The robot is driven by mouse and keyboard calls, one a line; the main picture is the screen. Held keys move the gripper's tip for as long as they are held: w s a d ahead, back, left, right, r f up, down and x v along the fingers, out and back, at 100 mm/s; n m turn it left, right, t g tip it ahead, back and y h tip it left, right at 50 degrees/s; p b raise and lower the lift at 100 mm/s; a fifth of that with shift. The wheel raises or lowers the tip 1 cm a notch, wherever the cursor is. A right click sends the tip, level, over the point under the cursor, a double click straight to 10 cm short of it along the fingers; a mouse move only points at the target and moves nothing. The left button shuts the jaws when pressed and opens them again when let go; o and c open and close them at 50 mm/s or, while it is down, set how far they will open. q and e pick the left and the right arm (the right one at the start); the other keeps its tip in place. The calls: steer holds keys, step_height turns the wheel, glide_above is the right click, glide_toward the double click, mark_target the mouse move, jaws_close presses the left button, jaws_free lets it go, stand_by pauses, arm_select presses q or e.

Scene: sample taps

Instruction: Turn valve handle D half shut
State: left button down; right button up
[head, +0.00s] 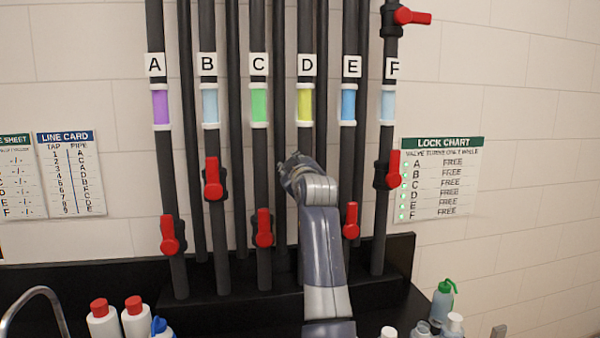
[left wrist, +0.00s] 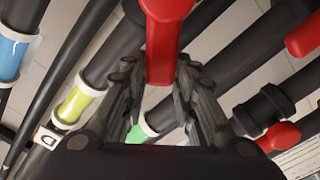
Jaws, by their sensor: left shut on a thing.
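Pipe D (head: 305,137) stands in the row of dark pipes, with a yellow sight glass (head: 305,105) below its D label (head: 306,64). My left gripper (head: 295,165) is at pipe D just below the glass, and it hides that valve in the head view. In the left wrist view, the red handle of valve D (left wrist: 166,40) lies between the fingers of my left gripper (left wrist: 160,85), which is shut on it. The handle looks slanted to its pipe there; its exact angle is hard to tell. The yellow glass (left wrist: 76,104) shows at the left. My right gripper is not in view.
Red handles of C (head: 264,228) and E (head: 350,220) hang lower on either side; B (head: 212,178) and F (head: 393,168) are further out. A lock chart (head: 440,178) lists every valve as FREE. Bottles (head: 135,318) stand on the black counter at the front.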

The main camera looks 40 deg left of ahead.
arm_select(q)
steer(key=shift+s+a+n, duration=0.2)
steer(key=shift+n, duration=0.4)
steer(key=c, duration=1.6)
jaws_free()
steer(key=o, duration=0.3)
steer(key=shift+w+f, duration=0.1)
steer(key=v, duration=0.7)
steer(key=shift+f+b, duration=0.25)
steer(key=shift+b, duration=0.05)
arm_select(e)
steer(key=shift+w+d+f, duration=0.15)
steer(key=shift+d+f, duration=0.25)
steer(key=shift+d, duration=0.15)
